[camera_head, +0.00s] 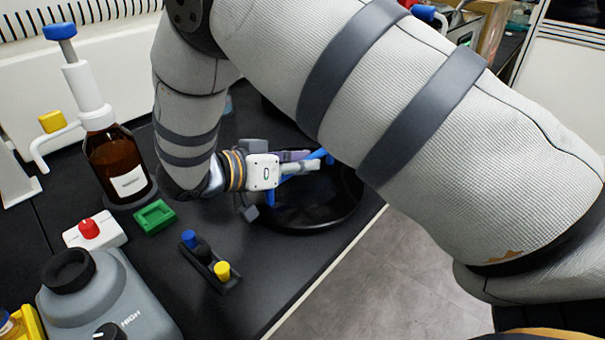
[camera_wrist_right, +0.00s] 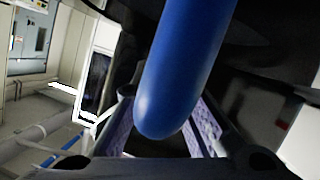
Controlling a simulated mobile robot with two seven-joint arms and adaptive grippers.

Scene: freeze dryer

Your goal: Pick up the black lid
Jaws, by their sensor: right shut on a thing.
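The black lid (camera_head: 318,212) is a round, dark disc near the front edge of the black bench in the head view. A blue bar (camera_head: 271,192) shows on it, partly hidden by my right gripper. My right gripper (camera_head: 303,161) reaches over the lid and is shut on this blue bar. In the right wrist view the rounded blue bar (camera_wrist_right: 185,75) fills the middle, between the purple finger pads. I cannot tell whether the lid touches the bench. My left gripper is not in view.
A brown bottle (camera_head: 118,165) with a white dispenser stands at the left. A green tray (camera_head: 154,215), a small rack (camera_head: 208,262) with blue and yellow caps, and a grey mixer (camera_head: 110,295) sit closer. The bench edge drops to the floor (camera_head: 400,275). My right arm hides the upper right.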

